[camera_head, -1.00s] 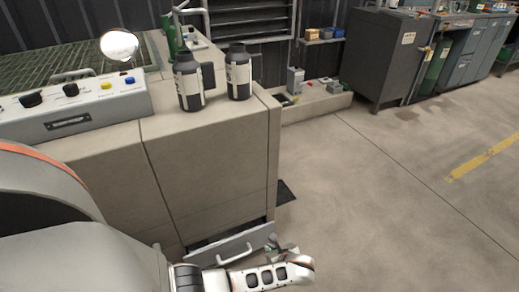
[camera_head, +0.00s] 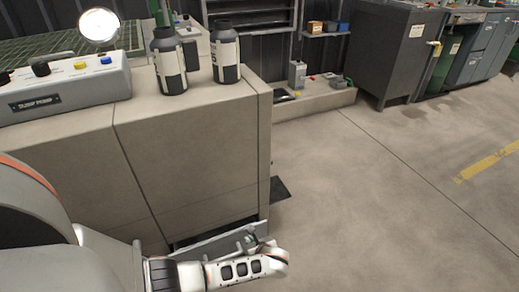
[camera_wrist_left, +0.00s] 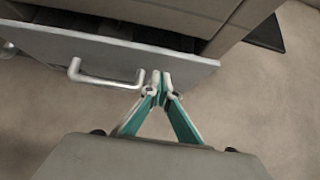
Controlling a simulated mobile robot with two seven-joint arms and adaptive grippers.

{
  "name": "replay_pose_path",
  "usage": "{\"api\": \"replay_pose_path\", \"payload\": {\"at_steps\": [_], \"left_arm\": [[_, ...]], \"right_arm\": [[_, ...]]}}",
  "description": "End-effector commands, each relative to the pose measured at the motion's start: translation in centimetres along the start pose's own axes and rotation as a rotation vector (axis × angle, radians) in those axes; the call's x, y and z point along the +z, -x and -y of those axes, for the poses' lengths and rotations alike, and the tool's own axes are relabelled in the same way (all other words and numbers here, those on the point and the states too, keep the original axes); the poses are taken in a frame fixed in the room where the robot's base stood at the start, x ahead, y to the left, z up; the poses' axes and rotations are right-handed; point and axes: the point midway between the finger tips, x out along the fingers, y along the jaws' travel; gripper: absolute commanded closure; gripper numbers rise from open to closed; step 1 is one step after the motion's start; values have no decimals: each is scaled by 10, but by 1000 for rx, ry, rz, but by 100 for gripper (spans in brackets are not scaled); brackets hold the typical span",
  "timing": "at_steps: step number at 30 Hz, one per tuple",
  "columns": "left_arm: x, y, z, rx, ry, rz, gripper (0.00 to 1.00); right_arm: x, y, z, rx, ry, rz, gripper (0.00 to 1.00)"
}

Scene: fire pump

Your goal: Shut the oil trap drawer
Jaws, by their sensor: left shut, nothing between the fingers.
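The oil trap drawer (camera_head: 203,243) sits low in the beige cabinet and stands partly open, with a dark gap behind its grey front. In the left wrist view its front (camera_wrist_left: 50,45) has a silver bar handle (camera_wrist_left: 108,81). My left gripper (camera_head: 256,241) is shut and empty at the right end of the drawer front. In the wrist view its teal fingertips (camera_wrist_left: 160,77) are together just right of the handle, close to the front; I cannot tell whether they touch it. My right gripper is not in view.
The cabinet (camera_head: 190,150) carries two dark bottles (camera_head: 226,52) and a control box (camera_head: 70,92). A dark mat (camera_head: 279,188) lies on the floor beside the cabinet. The concrete floor (camera_head: 370,210) to the right is clear.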

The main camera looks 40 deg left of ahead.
Motion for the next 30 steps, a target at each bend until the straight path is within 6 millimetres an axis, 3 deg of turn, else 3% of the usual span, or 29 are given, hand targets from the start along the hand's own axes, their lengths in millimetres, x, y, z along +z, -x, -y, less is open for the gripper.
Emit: {"api": "replay_pose_path", "payload": {"at_steps": [7, 19, 30], "left_arm": [[19, -14, 3, -5, 4, 2, 100], [22, -16, 4, -5, 6, 2, 100], [54, -51, 3, -4, 5, 2, 100]], "right_arm": [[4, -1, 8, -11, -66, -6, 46], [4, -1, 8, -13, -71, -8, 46], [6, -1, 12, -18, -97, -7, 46]]}}
